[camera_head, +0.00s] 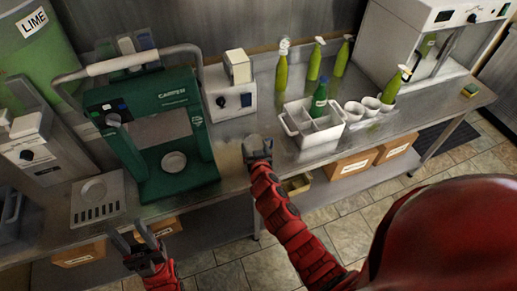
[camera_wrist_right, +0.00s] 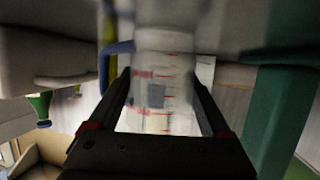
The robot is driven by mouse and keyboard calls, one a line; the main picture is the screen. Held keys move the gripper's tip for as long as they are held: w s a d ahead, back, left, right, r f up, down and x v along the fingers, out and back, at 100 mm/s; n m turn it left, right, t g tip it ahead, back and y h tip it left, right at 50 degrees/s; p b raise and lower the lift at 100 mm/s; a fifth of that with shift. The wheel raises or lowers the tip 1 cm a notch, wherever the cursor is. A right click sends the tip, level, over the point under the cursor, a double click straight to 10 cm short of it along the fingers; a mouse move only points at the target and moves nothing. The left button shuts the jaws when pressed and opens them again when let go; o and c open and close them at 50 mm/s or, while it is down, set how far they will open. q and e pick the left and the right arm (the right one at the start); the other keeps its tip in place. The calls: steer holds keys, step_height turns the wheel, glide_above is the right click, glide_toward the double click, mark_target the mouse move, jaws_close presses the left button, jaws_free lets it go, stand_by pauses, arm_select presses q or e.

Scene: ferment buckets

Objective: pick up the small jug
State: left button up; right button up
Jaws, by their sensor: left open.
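The small jug (camera_head: 252,143) is clear with red measuring marks. In the head view it is at the front edge of the steel counter, at the end of my right arm. In the right wrist view the jug (camera_wrist_right: 162,85) sits between the two black fingers of my right gripper (camera_wrist_right: 163,90), one on each side. I cannot tell whether they press on it. In the head view my right gripper (camera_head: 257,152) partly hides the jug. My left gripper (camera_head: 140,246) is open and empty, low in front of the counter by the green machine.
The green machine (camera_head: 190,112) stands left on the counter (camera_head: 235,178). A white caddy (camera_head: 317,140) with a green bottle (camera_head: 319,98) stands right of the jug. White cups (camera_head: 354,110) and green spray bottles (camera_head: 281,75) are further right and behind. Cardboard boxes (camera_head: 351,165) sit on the lower shelf.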

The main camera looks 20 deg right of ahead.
steer(key=c, duration=0.3)
